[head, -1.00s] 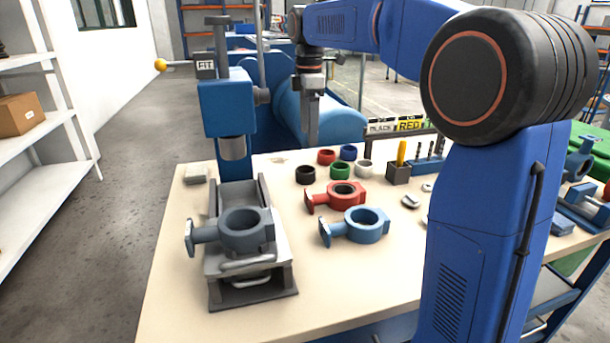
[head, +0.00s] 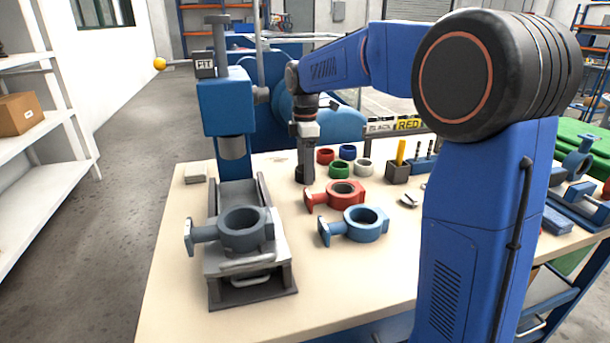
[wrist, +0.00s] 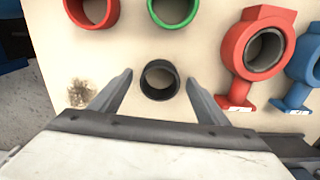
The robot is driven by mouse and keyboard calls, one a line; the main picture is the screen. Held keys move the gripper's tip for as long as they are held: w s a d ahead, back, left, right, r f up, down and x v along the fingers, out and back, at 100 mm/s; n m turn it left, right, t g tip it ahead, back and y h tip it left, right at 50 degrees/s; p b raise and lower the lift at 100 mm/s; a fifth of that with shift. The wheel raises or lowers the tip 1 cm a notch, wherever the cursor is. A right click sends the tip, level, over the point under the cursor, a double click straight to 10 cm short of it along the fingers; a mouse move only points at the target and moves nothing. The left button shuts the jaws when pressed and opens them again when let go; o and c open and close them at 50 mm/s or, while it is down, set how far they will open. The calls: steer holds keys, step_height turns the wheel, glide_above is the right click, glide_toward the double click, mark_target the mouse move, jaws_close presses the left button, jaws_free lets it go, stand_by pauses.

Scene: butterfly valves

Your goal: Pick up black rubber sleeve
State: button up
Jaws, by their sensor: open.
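The black rubber sleeve (wrist: 160,80) is a short dark ring standing on the tabletop, its round opening facing up in the wrist view. My gripper (wrist: 160,85) is open, with one finger on each side of the sleeve and a visible gap to both. In the head view my gripper (head: 305,178) points down over the sleeve's place, and the sleeve can hardly be told apart from the dark fingers there.
Red (head: 325,156), green (head: 339,170), blue (head: 347,152) and white (head: 364,167) sleeves stand close by. A red valve body (head: 340,194) and a blue one (head: 357,224) lie nearer. A grey valve body (head: 240,230) sits in the press fixture (head: 252,292) at left.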

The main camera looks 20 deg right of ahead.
steer(key=shift+f, duration=0.4)
steer(key=c, duration=1.1)
steer(key=shift+r, duration=0.1)
